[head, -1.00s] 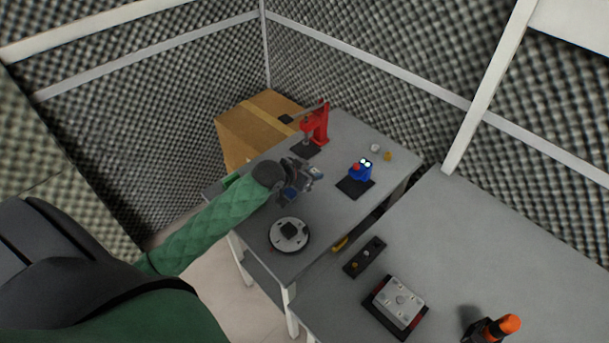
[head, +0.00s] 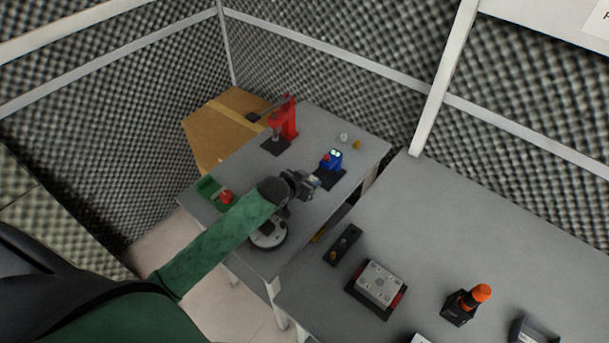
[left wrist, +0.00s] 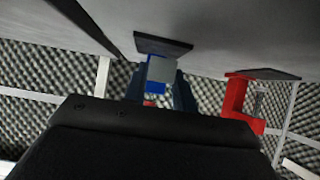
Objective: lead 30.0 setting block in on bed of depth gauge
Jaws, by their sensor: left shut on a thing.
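The blue depth gauge (head: 333,157) with two lit round faces stands on its dark base plate (head: 330,180) on the far grey table. My left gripper (head: 312,184) is just in front of the gauge, on its near-left side. It is shut on a small grey block, the setting block (left wrist: 168,71), which shows between the dark fingers in the left wrist view. There the block partly hides the gauge, and the dark base (left wrist: 152,44) shows behind it. I cannot tell whether the block touches the bed. My right gripper is out of view.
A red press (head: 287,120) stands behind on the same table. A green tray (head: 208,191) with a red item and a round disc fixture (head: 268,238) are near my left arm. A nearer table holds a plated fixture (head: 379,284) and an orange-topped tool (head: 475,298).

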